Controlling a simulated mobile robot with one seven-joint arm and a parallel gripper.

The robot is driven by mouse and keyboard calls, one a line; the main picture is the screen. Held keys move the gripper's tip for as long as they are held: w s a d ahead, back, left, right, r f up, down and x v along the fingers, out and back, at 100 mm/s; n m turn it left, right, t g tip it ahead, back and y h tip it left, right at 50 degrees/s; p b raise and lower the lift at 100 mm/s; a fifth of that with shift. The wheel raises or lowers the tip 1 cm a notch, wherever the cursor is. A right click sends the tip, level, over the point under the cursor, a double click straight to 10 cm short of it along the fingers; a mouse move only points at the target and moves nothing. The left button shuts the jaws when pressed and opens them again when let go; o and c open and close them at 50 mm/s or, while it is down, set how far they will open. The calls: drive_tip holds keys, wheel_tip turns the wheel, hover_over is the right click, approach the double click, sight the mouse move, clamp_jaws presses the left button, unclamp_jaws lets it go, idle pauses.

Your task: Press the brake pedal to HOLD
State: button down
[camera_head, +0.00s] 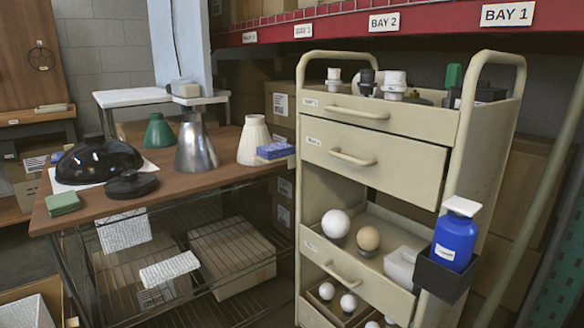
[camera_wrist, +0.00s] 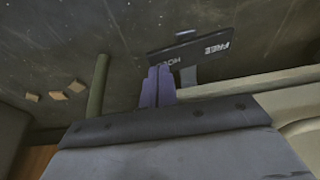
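The brake pedal (camera_wrist: 190,50) is a dark plate low over the dark floor in the wrist view, with the words FREE and HOLD on it, upside down in the picture. A grey stem (camera_wrist: 189,75) shows under it. My gripper (camera_wrist: 158,70) has its two purple-grey fingers side by side with only a thin line between them, and nothing shows in them. The fingertips are at the pedal's left end, by the HOLD word; I cannot tell whether they touch it. The beige cart (camera_head: 385,118) stands right of centre in the head view; its foot and the pedal are outside that view.
A beige edge (camera_wrist: 240,88) runs right of my fingers. A greenish post (camera_wrist: 98,88) stands to their left, with small tan blocks (camera_wrist: 58,96) beyond. In the head view, a wooden table (camera_head: 110,205) with lamp shades stands left of the cart. A blue bottle (camera_head: 455,238) sits in the cart's side holder.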

drive_tip(key=shift+f+b, duration=0.3)
drive_tip(key=shift+f, duration=0.2)
drive_tip(key=shift+r, duration=0.1)
wheel_tip(320, 180, up, 8)
drive_tip(key=p, duration=0.6)
drive_tip(key=shift+p, duration=0.4)
